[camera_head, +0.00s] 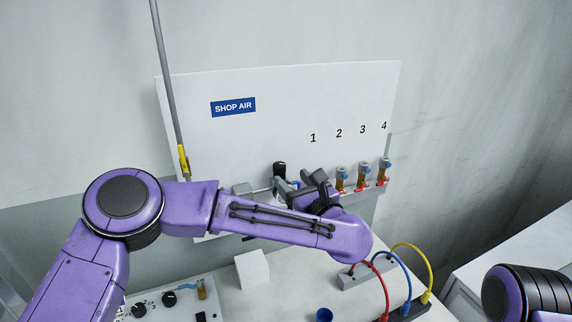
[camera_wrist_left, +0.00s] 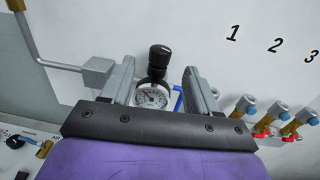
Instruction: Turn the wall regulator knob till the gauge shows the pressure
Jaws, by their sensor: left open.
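The black regulator knob (camera_head: 280,169) is on the white wall panel (camera_head: 280,95), under the SHOP AIR label (camera_head: 233,107). In the left wrist view the knob (camera_wrist_left: 159,57) stands above the round white gauge (camera_wrist_left: 151,96). The gauge face is partly covered by my gripper's dark body, and its reading is too small to tell. My left gripper (camera_wrist_left: 160,78) is open, with one finger on each side of the gauge and the knob slightly beyond the fingertips. In the head view my left arm hides the gauge. My right gripper is not in view.
Several brass valves (camera_head: 363,177) with blue tops and red handles stand right of the regulator under printed numbers. A grey pipe (camera_head: 165,75) with a yellow fitting runs down at left. Below are a white block (camera_head: 252,269), a control box (camera_head: 170,300) and coloured cables (camera_head: 388,262).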

